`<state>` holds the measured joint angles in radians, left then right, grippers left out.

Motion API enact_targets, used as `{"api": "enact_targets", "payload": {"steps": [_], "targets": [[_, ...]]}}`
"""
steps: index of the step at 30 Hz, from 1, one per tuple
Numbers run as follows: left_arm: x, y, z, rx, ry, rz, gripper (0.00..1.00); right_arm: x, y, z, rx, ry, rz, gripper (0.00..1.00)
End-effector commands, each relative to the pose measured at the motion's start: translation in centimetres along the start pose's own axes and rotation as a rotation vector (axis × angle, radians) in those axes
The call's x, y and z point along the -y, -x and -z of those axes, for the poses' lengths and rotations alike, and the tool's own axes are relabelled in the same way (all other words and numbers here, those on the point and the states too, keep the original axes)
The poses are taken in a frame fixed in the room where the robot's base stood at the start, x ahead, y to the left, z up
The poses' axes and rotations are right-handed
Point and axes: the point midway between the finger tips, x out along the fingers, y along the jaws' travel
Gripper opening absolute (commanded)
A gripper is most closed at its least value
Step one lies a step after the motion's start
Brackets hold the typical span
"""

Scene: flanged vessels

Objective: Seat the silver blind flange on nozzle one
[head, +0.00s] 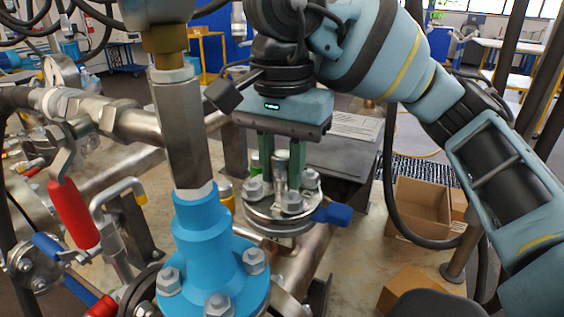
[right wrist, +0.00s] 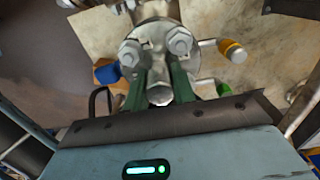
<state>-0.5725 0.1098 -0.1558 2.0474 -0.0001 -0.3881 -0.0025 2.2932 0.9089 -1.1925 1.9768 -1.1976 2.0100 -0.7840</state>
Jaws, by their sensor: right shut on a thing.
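My right gripper (head: 281,178) points down with its two green fingers shut on the upright silver stub of the silver blind flange (head: 283,208). In the right wrist view, the right gripper (right wrist: 160,90) also has its fingers on either side of the round stub end. The flange is a round metal disc with several bolt heads and nuts around its rim. It looks about level, above pipework in the middle of the head view. A second disc edge shows right under it; I cannot tell whether the two touch. Nozzle one is mostly hidden below. My left gripper is not in view.
A bright blue flanged fitting (head: 206,250) with a steel hex body stands close in front, to the left. A blue handle (head: 333,213) sticks out right of the flange. A red-handled valve (head: 75,213) is at left. Open cardboard boxes (head: 420,207) lie at right.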

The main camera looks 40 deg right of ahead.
Motion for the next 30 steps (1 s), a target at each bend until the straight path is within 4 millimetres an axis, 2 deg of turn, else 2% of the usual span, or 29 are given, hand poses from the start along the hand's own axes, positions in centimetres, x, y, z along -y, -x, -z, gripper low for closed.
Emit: {"api": "enact_targets", "payload": {"steps": [14, 23, 24, 29, 30], "targets": [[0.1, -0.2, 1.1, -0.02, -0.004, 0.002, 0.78, 0.0, -0.1, 0.0, 0.001, 0.001, 0.004, 0.0], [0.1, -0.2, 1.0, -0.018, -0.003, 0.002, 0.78, 0.0, -0.2, 0.0, 0.0, 0.0, 0.004, 0.0], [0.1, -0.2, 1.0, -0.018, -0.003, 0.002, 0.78, 0.0, -0.2, 0.0, 0.0, 0.0, 0.005, 0.3], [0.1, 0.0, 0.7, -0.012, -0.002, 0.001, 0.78, 0.0, -0.3, 0.0, 0.0, 0.0, 0.003, 0.51], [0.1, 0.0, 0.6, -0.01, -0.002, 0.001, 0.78, 0.0, -0.3, 0.0, 0.0, 0.0, 0.002, 0.51]]}}
